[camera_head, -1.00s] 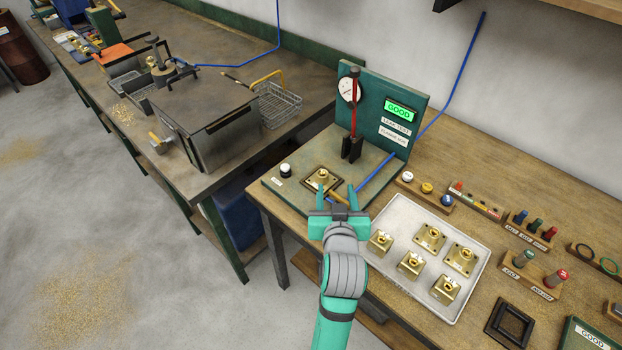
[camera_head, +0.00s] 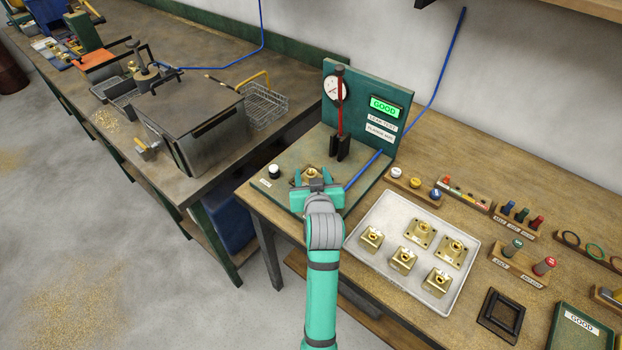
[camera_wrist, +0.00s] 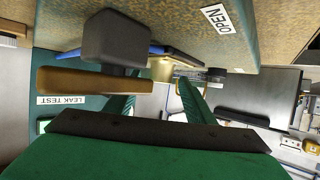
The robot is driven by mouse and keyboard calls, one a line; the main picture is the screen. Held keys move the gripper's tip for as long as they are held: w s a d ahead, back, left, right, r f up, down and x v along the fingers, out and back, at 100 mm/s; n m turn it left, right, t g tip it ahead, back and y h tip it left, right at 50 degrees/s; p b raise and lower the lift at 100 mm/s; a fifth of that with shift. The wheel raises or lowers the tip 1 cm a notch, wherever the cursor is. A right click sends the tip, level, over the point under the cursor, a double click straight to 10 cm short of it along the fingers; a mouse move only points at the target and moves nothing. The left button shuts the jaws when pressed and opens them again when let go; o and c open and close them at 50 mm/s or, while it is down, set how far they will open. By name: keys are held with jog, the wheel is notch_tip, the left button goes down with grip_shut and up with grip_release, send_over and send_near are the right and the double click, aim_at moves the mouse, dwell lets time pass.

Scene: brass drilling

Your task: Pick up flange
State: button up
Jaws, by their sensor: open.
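A brass flange (camera_head: 311,172) sits at the leak test station, on its green base. My gripper (camera_head: 312,181) is open at this flange, with one teal finger to each side of its near part. The hand hides the flange's lower part, and I cannot tell whether the fingers touch it. In the wrist view a small brass-coloured part (camera_wrist: 162,68) shows beyond the open fingers (camera_wrist: 158,100). More brass flanges (camera_head: 421,233) stand in a white tray (camera_head: 358,253) to the right.
The leak test station (camera_head: 335,75) has a dial gauge, a red lever and a display reading GOOD. A black-and-white knob (camera_head: 273,171) is left of my gripper. In the wrist view a dark block with a tan bar (camera_wrist: 95,82) is close by. A black square frame (camera_head: 501,315) lies at the right.

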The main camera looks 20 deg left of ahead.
jog(key=shift+x, duration=0.9)
grip_shut()
jog(key=shift+r, duration=0.1)
